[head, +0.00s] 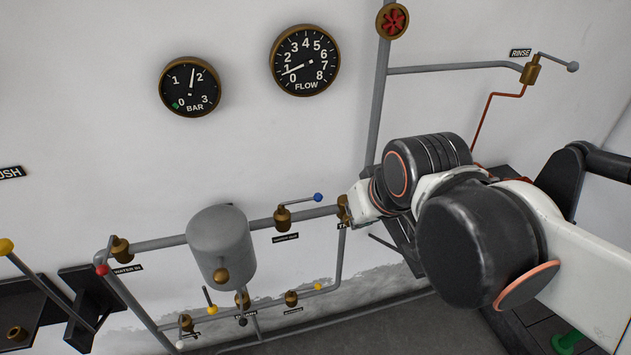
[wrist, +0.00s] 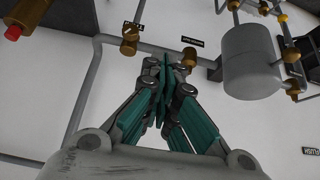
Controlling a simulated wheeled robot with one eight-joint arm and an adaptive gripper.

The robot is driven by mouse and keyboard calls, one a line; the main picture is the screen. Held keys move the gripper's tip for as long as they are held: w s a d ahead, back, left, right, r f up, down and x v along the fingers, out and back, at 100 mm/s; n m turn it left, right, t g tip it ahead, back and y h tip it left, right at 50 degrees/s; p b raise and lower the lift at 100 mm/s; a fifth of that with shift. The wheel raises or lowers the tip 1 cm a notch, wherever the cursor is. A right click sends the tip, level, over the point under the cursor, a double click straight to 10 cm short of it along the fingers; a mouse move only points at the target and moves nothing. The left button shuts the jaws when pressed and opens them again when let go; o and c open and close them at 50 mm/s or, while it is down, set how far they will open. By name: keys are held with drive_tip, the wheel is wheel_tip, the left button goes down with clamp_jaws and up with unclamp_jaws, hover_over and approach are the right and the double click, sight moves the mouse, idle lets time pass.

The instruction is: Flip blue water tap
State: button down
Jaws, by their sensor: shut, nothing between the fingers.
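The blue water tap is a brass valve (head: 283,218) on the grey pipe, right of the tank in the head view. Its lever, pointing right and slightly up, ends in a blue knob (head: 318,197). In the wrist view a brass valve (wrist: 188,58) below a black label appears to be the same tap, partly behind the fingertips; no blue knob shows there. My gripper (wrist: 168,66) is shut and empty, with its teal finger pads together. In the head view my arm largely hides it, right of the blue knob.
A grey tank (head: 220,245) hangs left of the tap. Another brass valve (wrist: 129,42) sits on the same pipe, partly covered by my arm in the head view. Lower valves carry yellow-ended levers (head: 211,309). A vertical pipe (head: 379,95) rises behind my arm. Wall below the gauges is clear.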

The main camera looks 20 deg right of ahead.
drive_tip(key=w+r+p, duration=0.2)
drive_tip(key=w+r, duration=0.1)
drive_tip(key=w, duration=0.4)
drive_tip(key=n+g+p, duration=0.2)
drive_tip(key=g+p, duration=0.1)
drive_tip(key=p, duration=0.4)
hover_over(301, 201)
drive_tip(key=w+d, duration=0.4)
wheel_tip(301, 201, down, 4)
wheel_tip(301, 201, down, 11)
drive_tip(key=b, duration=0.2)
drive_tip(key=shift+s+y+b, duration=0.2)
drive_tip(key=shift+y+b, duration=0.1)
drive_tip(key=shift+b, duration=0.1)
drive_tip(key=shift+s+d, duration=0.1)
